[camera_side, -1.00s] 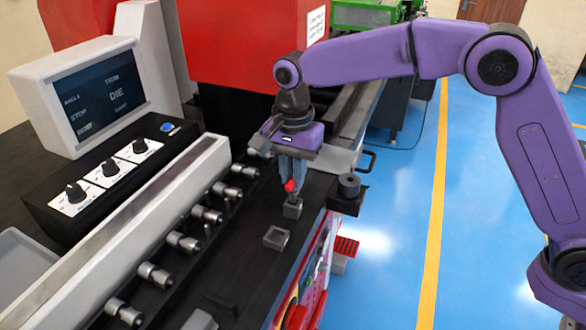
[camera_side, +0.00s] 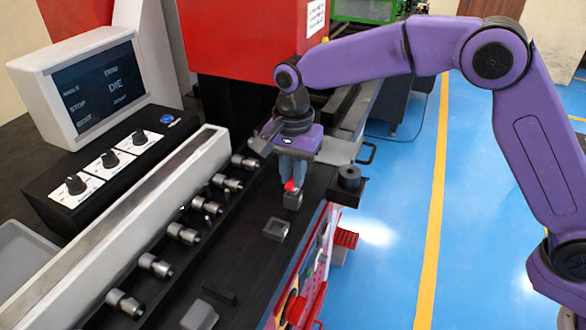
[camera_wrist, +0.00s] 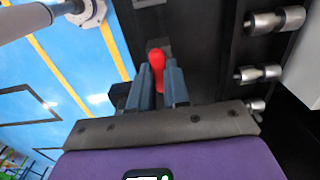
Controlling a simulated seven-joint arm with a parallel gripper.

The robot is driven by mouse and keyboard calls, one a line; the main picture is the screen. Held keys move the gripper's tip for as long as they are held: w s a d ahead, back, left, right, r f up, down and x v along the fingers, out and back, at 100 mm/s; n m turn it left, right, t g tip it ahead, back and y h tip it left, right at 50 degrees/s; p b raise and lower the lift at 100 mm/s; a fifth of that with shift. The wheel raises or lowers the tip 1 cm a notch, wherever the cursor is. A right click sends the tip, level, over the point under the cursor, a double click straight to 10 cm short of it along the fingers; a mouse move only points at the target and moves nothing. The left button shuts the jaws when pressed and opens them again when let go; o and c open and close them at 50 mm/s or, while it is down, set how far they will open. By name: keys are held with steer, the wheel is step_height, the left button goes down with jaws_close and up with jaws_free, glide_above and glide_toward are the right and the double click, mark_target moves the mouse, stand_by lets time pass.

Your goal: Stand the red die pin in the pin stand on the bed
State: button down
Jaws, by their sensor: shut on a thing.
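The red die pin (camera_side: 290,186) shows as a red tip between the fingers of my gripper (camera_side: 291,180). In the wrist view the red pin (camera_wrist: 157,62) is between the two grey-blue fingertips (camera_wrist: 159,75), which are shut on it.
A row of metal rollers (camera_side: 207,206) runs along the left, beside a control panel (camera_side: 110,160).

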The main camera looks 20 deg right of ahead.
steer(key=shift+f, duration=0.25)
steer(key=c, duration=1)
jaws_free()
steer(key=shift+r, duration=0.1)
step_height(320, 180, up, 17)
steer(key=shift+r, duration=0.1)
steer(key=shift+s+d, duration=0.1)
